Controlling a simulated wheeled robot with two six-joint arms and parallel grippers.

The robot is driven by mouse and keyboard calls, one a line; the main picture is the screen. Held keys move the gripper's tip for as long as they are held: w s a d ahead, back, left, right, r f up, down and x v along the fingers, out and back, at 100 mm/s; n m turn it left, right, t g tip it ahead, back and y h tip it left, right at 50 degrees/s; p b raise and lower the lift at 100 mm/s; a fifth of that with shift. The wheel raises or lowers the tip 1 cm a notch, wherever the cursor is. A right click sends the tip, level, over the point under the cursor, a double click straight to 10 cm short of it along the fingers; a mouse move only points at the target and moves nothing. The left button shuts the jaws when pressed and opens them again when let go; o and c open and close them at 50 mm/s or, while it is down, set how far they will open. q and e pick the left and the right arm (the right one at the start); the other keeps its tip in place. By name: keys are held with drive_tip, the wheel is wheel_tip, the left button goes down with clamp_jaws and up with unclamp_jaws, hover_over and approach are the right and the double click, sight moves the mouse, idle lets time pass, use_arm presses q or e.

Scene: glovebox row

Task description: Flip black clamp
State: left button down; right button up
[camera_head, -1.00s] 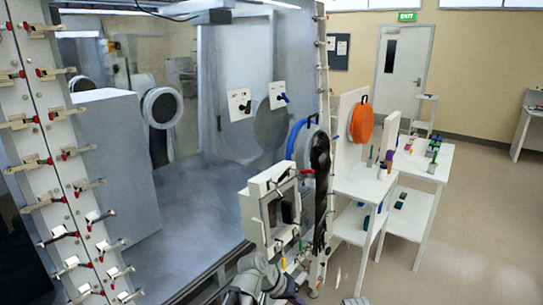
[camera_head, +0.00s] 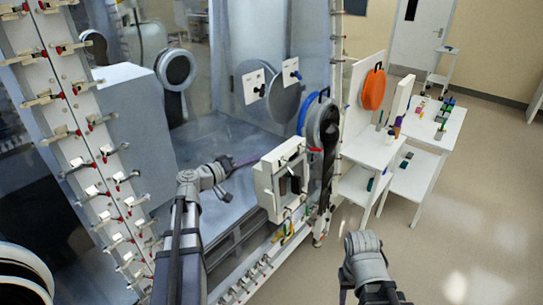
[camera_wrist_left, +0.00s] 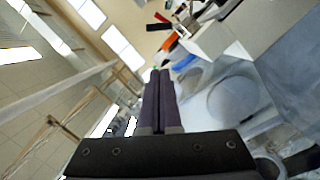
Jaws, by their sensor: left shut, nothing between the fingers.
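I cannot pick out the black clamp for certain in the head view. One dark-handled clamp (camera_head: 72,171) sits on the white clamp-covered frame at the left. In the left wrist view a small black piece (camera_wrist_left: 158,27) lies beside a red one beyond the fingers; I cannot tell if it is a clamp. My left gripper (camera_head: 256,159) is shut and empty, in front of the glovebox and left of the small white windowed box (camera_head: 268,190). Its dark fingers also fill the middle of the left wrist view (camera_wrist_left: 160,74).
Coloured handles (camera_head: 284,232) stick up along the rail below the box. A white table (camera_head: 453,128) holds small items. The floor at the lower right is clear.

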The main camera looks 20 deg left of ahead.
sight(293, 157)
use_arm(q)
drive_tip(key=s+d+f+b+x, duration=0.1)
drive_tip(key=d+b+x, duration=0.1)
drive_tip(key=x, duration=1)
drive_tip(key=shift+f+b, duration=0.4)
drive_tip(key=shift+b, duration=0.05)
drive_tip(key=shift+s+d+f+m+y, duration=0.1)
drive_tip(key=shift+s+d+m+y, duration=0.1)
drive_tip(key=shift+d+m, duration=0.35)
drive_tip(key=shift+s+d+f+m+y, duration=0.15)
drive_tip(key=shift+d+m+y, duration=0.1)
drive_tip(key=shift+m, duration=0.6)
drive_tip(key=shift+s+d+f+m, duration=0.1)
drive_tip(key=shift+d+f+m, duration=0.15)
drive_tip(key=shift+m, duration=0.25)
drive_tip(key=shift+s+d+f+m+y, duration=0.1)
drive_tip(key=shift+d+f+m+y, duration=0.2)
drive_tip(key=shift+m, duration=0.5)
drive_tip(key=shift+d, duration=0.1)
idle(1.4)
